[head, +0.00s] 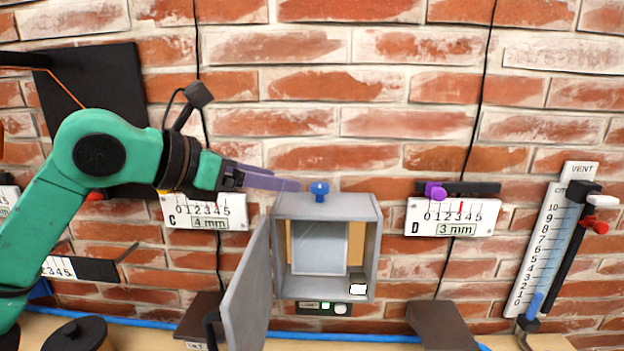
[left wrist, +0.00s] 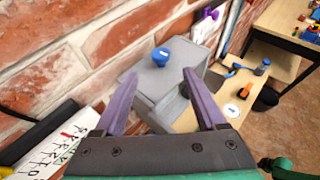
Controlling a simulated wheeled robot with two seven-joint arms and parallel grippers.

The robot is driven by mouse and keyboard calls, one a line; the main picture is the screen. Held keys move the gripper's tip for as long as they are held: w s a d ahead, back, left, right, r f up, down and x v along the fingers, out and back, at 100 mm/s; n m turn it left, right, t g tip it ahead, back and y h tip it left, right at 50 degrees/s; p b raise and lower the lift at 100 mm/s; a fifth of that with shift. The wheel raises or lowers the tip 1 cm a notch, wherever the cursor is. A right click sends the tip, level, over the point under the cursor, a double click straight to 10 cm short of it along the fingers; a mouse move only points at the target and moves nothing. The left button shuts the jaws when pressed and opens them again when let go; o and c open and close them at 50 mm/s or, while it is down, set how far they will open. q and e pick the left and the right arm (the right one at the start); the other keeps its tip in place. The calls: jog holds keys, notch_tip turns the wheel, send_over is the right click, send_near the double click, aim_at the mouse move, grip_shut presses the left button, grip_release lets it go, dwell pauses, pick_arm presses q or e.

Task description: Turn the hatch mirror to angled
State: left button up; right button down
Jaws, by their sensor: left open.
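The hatch is a grey wall box (head: 327,204) with its door (head: 247,290) swung open to the left. The mirror (head: 319,247) is a pale panel inside it. A blue knob (head: 320,191) stands on the box top; it also shows in the left wrist view (left wrist: 160,56). My left gripper (head: 297,186) points right, its fingertips just left of the knob in the head view. In the left wrist view the purple fingers (left wrist: 160,76) are apart and empty, with the knob ahead between their lines. My right gripper is not in view.
Gauge plate C (head: 204,212) is left of the box and gauge plate D (head: 453,217) right of it. A vent scale (head: 547,245) stands far right. A dark block (head: 437,322) sits at the lower right.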

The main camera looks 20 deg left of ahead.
aim_at(315, 186)
pick_arm(q)
jog(key=p+x, duration=0.1)
jog(key=x, duration=0.3)
jog(key=p+x, duration=0.1)
jog(key=x, duration=0.3)
jog(key=shift+d+r+p, duration=0.15)
jog(key=shift+r+p, duration=0.1)
jog(key=shift+p, duration=0.1)
jog(key=shift+w+d+f, duration=0.2)
jog(key=shift+w+f, duration=0.1)
grip_shut()
